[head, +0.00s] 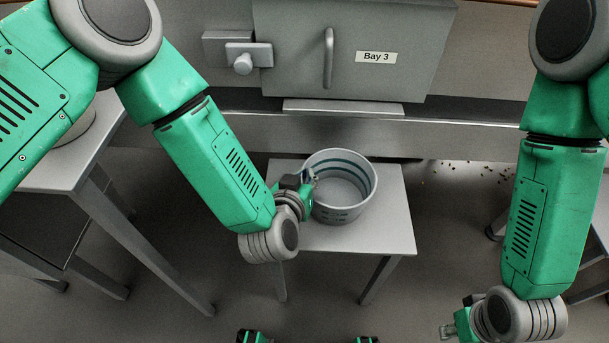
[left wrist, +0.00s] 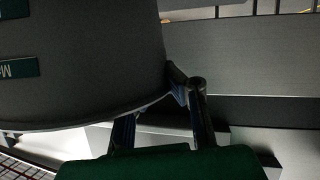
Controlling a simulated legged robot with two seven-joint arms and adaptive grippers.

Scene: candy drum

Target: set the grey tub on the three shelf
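The grey tub (head: 345,213) stands upright on a small grey table (head: 395,235) in the head view. It has dark bands round its inside, and its wall fills the upper left of the left wrist view (left wrist: 80,60). My left gripper (head: 309,183) is at the tub's left rim. In the left wrist view one finger shows beside the tub's edge and the other is partly hidden behind the tub; I cannot tell whether they grip it. My right gripper (head: 449,330) is low at the right, away from the tub, its fingers too small to read. No shelf numbered three is clearly visible.
Behind the table a grey door (head: 290,60) labelled Bay 3 (head: 376,57) appears shut, with a handle (head: 328,58) and a latch (head: 243,58) at its left. A narrow ledge (head: 342,108) lies below it. A larger table (head: 75,160) stands left. Small bits litter the floor at right.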

